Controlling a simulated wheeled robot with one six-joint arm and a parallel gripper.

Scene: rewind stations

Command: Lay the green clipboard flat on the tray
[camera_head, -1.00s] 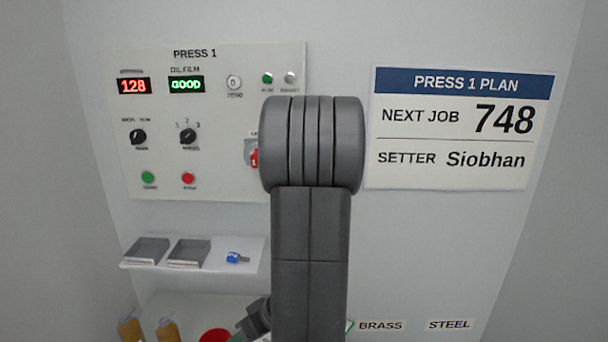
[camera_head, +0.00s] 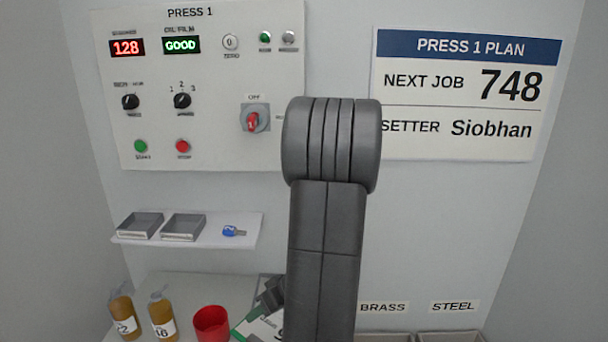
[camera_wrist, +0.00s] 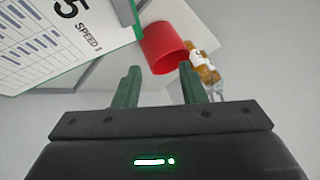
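The green clipboard (camera_head: 262,328) shows in part at the bottom of the head view, beside the red cup and partly behind my arm. In the wrist view the clipboard (camera_wrist: 45,45) fills the upper left, with a printed white sheet and green edge. My gripper (camera_wrist: 159,72) is open, with nothing seen between its dark green fingers. The clipboard's edge lies beyond and left of the fingers; I cannot tell if they touch it. In the head view my gripper (camera_head: 255,308) is above the clipboard. I cannot make out the tray under it for certain.
A red cup (camera_head: 211,323) and two amber bottles (camera_head: 123,315) (camera_head: 161,314) stand left of the clipboard. Bins (camera_head: 450,337) sit under the BRASS and STEEL labels.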

